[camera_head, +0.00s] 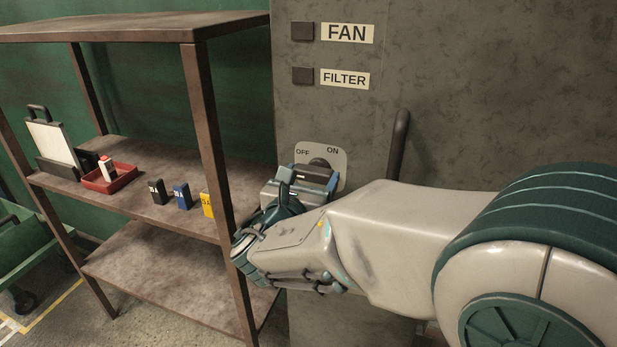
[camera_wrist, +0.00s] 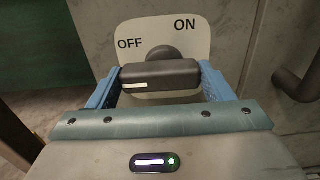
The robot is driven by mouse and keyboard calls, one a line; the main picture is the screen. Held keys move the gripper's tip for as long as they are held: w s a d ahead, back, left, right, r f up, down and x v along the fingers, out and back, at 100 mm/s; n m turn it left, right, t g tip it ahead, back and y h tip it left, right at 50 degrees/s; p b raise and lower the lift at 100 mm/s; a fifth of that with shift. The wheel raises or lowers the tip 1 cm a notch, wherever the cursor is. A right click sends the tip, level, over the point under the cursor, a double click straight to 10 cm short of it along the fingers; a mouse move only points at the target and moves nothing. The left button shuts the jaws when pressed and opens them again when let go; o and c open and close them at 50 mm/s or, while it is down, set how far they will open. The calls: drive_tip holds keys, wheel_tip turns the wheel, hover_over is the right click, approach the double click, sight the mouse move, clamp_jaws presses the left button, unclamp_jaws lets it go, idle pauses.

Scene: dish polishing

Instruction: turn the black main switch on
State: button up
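The black main switch (camera_wrist: 158,76) is a rotary knob with a bar handle on a pale plate (camera_wrist: 140,30) marked OFF and ON. In the wrist view the bar lies nearly level, and its white mark is on the left end, the OFF side. In the head view the knob (camera_head: 319,163) shows just above my gripper (camera_head: 312,178), which partly covers the plate. In the wrist view the blue fingers of my gripper (camera_wrist: 161,84) are spread, one beside each end of the bar. The gaps are small, and I cannot tell whether either finger touches it.
A dark vertical handle (camera_head: 398,145) stands out from the grey cabinet (camera_head: 470,110), right of the plate. FAN (camera_head: 303,32) and FILTER (camera_head: 303,76) buttons are above. A brown shelf (camera_head: 150,230) with a red tray (camera_head: 110,180) and small boxes stands close on the left.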

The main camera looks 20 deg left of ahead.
drive_tip(key=shift+a, duration=0.1)
drive_tip(key=shift+c, duration=0.9)
drive_tip(key=shift+f+m+b, duration=0.1)
drive_tip(key=shift+m+b, duration=0.2)
drive_tip(key=shift+b, duration=0.25)
drive_tip(key=m+b, duration=0.2)
drive_tip(key=b, duration=0.2)
drive_tip(key=shift+f+m+b, duration=0.15)
drive_tip(key=shift+m+b, duration=0.15)
drive_tip(key=shift+b, duration=0.05)
drive_tip(key=m+b, duration=0.2)
drive_tip(key=b, duration=0.1)
drive_tip(key=m+b, duration=0.1)
drive_tip(key=b, duration=0.2)
drive_tip(key=m+b, duration=0.2)
drive_tip(key=shift+d+m+b, duration=0.25)
drive_tip(key=shift+m+b, duration=0.05)
drive_tip(key=shift+b, duration=0.1)
drive_tip(key=m+b, duration=0.5)
drive_tip(key=b, duration=0.3)
drive_tip(key=shift+d, duration=0.1)
drive_tip(key=m+b, duration=0.4)
drive_tip(key=shift+d+r, duration=0.1)
drive_tip(key=shift+r, duration=0.2)
drive_tip(key=shift+b, duration=0.35)
drive_tip(key=shift+m, duration=0.3)
